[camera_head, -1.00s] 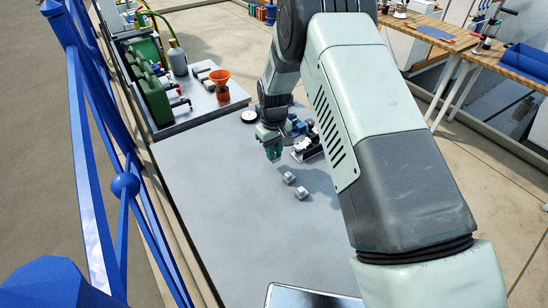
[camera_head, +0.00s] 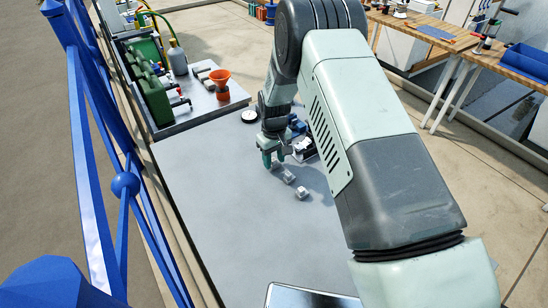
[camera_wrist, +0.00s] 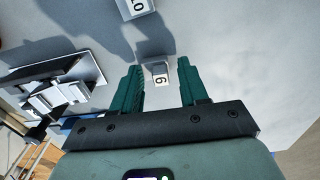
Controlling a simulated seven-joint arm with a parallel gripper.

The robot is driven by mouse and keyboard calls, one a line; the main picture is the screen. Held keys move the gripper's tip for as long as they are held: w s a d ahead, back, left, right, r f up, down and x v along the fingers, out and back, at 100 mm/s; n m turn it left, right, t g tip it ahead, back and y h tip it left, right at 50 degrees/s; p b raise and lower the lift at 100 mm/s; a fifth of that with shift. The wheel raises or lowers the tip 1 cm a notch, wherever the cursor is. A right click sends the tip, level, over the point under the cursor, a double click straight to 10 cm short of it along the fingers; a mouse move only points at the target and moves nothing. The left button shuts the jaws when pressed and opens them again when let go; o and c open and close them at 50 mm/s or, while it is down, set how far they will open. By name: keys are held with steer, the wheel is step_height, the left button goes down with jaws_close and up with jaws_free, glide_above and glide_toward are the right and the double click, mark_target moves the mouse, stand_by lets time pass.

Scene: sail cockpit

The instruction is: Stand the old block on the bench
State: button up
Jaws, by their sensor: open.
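Two small pale grey blocks lie on the grey bench top (camera_head: 215,215). In the wrist view, one block with a label reading 6 or 9 (camera_wrist: 159,74) sits between my gripper's green fingertips. The other, labelled 10 (camera_wrist: 134,9), lies farther off at the top edge. In the head view, they show as a nearer block (camera_head: 302,193) and one closer to my gripper (camera_head: 289,178). My gripper (camera_head: 274,163) is open and low over the bench, its fingers to either side of the 6-or-9 block. I cannot tell which block is the old one, or whether a finger touches.
A metal fixture (camera_wrist: 55,90) stands left of my fingers in the wrist view; it is partly hidden by my arm in the head view (camera_head: 304,148). A round dial (camera_head: 249,117) sits behind. The bench's left and front areas are clear. A blue railing (camera_head: 125,185) runs along the left.

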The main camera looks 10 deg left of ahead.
step_height(320, 180, up, 12)
steer(key=shift+r, duration=0.2)
step_height(320, 180, up, 12)
steer(key=m+t, duration=0.1)
steer(key=m, duration=0.1)
glide_above(274, 160)
steer(key=s+d, duration=0.2)
steer(key=d, duration=0.4)
steer(key=s+d+r+m+t, duration=0.1)
steer(key=s+d+r, duration=0.2)
steer(key=r, duration=0.3)
steer(key=s+d+r+m+t, duration=0.1)
steer(key=s+d+r, duration=0.3)
steer(key=r, duration=0.2)
steer(key=s+d+r+m+t, duration=0.1)
steer(key=s+d+r, duration=0.1)
steer(key=s, duration=0.5)
steer(key=s+d+r+m, duration=0.2)
steer(key=s+d, duration=0.2)
steer(key=s, duration=0.4)
steer(key=s+d+r+m+t, duration=0.1)
steer(key=s+d+r, duration=0.1)
steer(key=s+d, duration=0.2)
steer(key=s, duration=0.3)
steer(key=shift+s+m+t, duration=0.15)
steer(key=shift+m+t, duration=0.15)
steer(key=shift+o, duration=0.4)
